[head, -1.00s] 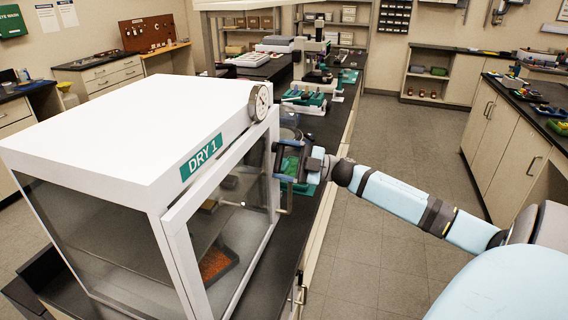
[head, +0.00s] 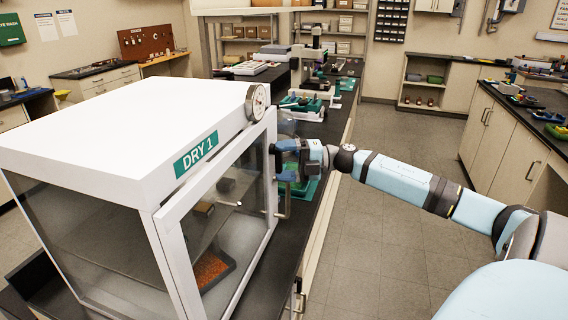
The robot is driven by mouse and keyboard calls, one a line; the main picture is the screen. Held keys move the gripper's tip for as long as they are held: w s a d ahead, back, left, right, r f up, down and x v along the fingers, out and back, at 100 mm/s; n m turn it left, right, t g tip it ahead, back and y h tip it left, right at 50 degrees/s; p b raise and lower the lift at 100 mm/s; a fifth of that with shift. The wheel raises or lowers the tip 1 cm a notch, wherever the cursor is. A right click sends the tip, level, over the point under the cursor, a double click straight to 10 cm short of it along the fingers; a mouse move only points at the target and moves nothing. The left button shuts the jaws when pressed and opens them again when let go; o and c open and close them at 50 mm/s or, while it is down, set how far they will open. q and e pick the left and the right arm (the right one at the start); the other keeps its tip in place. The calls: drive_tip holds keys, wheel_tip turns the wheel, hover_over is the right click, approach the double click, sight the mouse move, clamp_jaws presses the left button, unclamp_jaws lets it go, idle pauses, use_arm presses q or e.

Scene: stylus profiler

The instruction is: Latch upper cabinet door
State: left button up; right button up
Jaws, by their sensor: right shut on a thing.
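The white dry cabinet (head: 110,120) labelled DRY 1 stands on the dark bench at the left. Its glass door (head: 215,215) has a white frame and appears close to the cabinet front; I cannot tell whether it is fully closed. A grey handle (head: 285,205) is at the door's right edge. My right gripper (head: 279,163) is at that edge, shut on the handle, and its fingers partly hide it. Any latch part is too small or hidden to make out. My left gripper is not in view.
A round dial gauge (head: 257,102) sits on the cabinet's top right corner. Behind my right gripper, green trays (head: 300,104) and instruments stand along the dark bench (head: 318,128). The floor (head: 385,240) right of the bench is clear.

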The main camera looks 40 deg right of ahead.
idle(0.4)
drive_tip(key=o, duration=0.8)
drive_tip(key=shift+s+d, duration=0.1)
drive_tip(key=shift+d, duration=0.05)
drive_tip(key=b+v, duration=0.1)
drive_tip(key=v, duration=1.2)
drive_tip(key=shift+s+d, duration=0.15)
